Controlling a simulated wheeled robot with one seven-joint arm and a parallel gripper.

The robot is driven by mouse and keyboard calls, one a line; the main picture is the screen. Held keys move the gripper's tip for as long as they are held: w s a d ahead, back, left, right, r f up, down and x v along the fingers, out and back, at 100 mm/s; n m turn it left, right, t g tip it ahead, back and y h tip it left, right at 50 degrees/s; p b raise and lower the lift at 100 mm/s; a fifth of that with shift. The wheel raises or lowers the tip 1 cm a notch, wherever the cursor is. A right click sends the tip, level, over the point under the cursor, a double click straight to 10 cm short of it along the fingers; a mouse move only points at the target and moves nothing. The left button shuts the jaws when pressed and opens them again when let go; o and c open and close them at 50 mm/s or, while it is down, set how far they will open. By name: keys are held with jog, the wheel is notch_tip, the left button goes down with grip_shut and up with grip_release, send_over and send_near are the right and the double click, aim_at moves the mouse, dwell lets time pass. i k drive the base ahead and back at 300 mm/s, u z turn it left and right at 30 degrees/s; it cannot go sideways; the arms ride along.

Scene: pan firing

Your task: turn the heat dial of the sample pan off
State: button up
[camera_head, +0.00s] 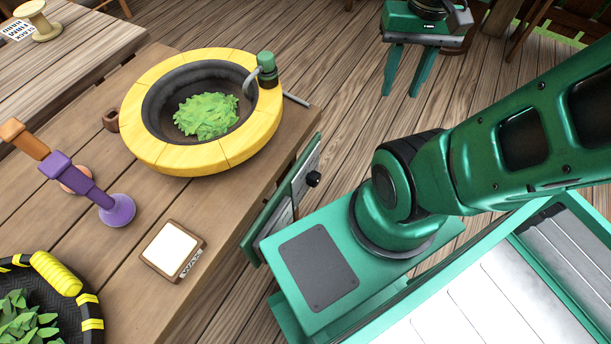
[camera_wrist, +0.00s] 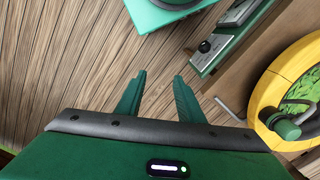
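The sample pan (camera_head: 150,140) is a wide yellow-rimmed bowl holding green leaves, set in the wooden table; part of it shows at the right of the wrist view (camera_wrist: 275,85). A dark round dial (camera_head: 313,179) sits on a grey panel along the table's side, below and right of the pan. The dial also shows in the wrist view (camera_wrist: 205,46), right of and beyond my fingertips. Its setting cannot be read. My gripper (camera_head: 400,92) is open and empty, over the wooden floor, apart from dial and pan. Its two green fingers show in the wrist view (camera_wrist: 163,73).
A green-capped fitting (camera_head: 267,68) and a grey rod (camera_head: 296,100) stand at the pan's right edge. A wax block (camera_head: 172,251), a purple-handled tool (camera_head: 90,190) and a black basket of leaves (camera_head: 90,312) are on the table. Open floor lies between table and gripper.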

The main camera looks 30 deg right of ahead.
aim_at(312, 178)
jog(key=z, duration=0.8)
jog(key=k, duration=1.8)
jog(key=u, duration=0.9)
jog(key=i, duration=1)
